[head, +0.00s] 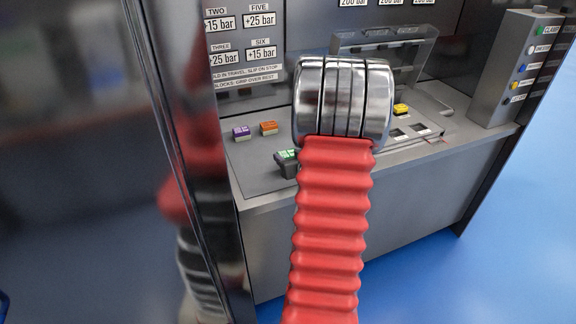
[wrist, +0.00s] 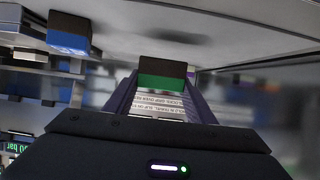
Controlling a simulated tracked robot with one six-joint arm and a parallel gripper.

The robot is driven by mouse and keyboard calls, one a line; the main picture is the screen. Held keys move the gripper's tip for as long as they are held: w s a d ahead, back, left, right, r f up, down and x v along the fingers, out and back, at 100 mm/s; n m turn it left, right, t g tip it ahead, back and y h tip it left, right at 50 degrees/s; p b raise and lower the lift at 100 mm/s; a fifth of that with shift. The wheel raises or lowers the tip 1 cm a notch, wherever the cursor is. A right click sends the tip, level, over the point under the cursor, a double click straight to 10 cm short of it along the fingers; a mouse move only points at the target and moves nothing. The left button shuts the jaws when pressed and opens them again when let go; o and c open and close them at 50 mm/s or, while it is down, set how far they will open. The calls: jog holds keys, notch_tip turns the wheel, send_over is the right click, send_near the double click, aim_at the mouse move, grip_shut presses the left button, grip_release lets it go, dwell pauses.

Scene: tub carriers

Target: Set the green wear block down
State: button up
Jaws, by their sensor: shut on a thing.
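The green wear block (wrist: 162,75) sits between the two finger tips of my gripper (wrist: 160,88) in the wrist view, with a dark upper part and a green lower part. My gripper is shut on it. In the head view the block's green top (head: 287,154) shows near the front left of the grey bench, just left of my arm. Much of my gripper is hidden behind my arm there. I cannot tell whether the block touches the bench.
A purple block (head: 241,133) and an orange block (head: 268,128) lie on the grey bench (head: 262,178). A yellow block (head: 400,109) is at the right near dark square recesses. A blue block (wrist: 69,33) shows in the wrist view. A grey button box (head: 515,70) stands at right.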

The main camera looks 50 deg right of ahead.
jog(key=shift+f, duration=1.75)
jog(key=shift+f, duration=0.1)
jog(key=o, duration=1.1)
jog(key=shift+s+a+r, duration=0.25)
jog(key=shift+s+r, duration=0.05)
jog(key=shift+s, duration=0.05)
jog(key=v, duration=1)
jog(key=shift+d, duration=0.1)
jog(key=shift+s+a+r, duration=0.2)
jog(key=shift+s+a, duration=0.1)
jog(key=shift+s, duration=0.15)
